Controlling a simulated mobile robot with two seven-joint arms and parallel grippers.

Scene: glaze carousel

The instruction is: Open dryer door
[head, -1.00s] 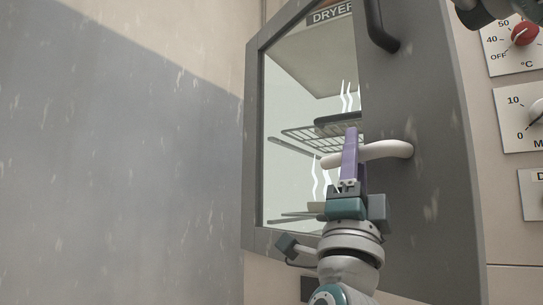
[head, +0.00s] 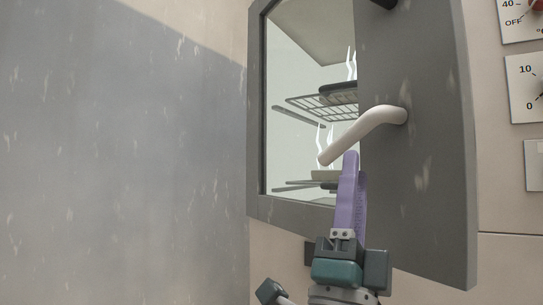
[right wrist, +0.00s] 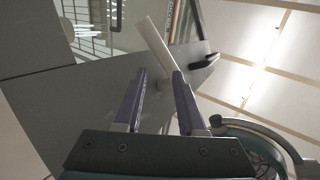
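The grey dryer door (head: 420,200), with a glass pane, fills the middle of the head view. Its lower edge slants down to the right, so its right side seems to stand out from the wall. The white lever handle (head: 365,130) slopes down to the left from its mount. My right gripper (head: 350,156) has purple fingers just below the lever in the head view. In the right wrist view, the gripper (right wrist: 160,78) is open, with a wide gap, and the lever (right wrist: 155,42) lies beyond the fingertips. I cannot tell whether a finger touches it. My left gripper is out of view.
Wire racks (head: 315,103) holding dark and pale pieces show behind the glass. A black bar (head: 382,3) is on the door's top. Dial panels (head: 525,85) are on the wall at the right. A bare grey wall (head: 120,170) is at the left.

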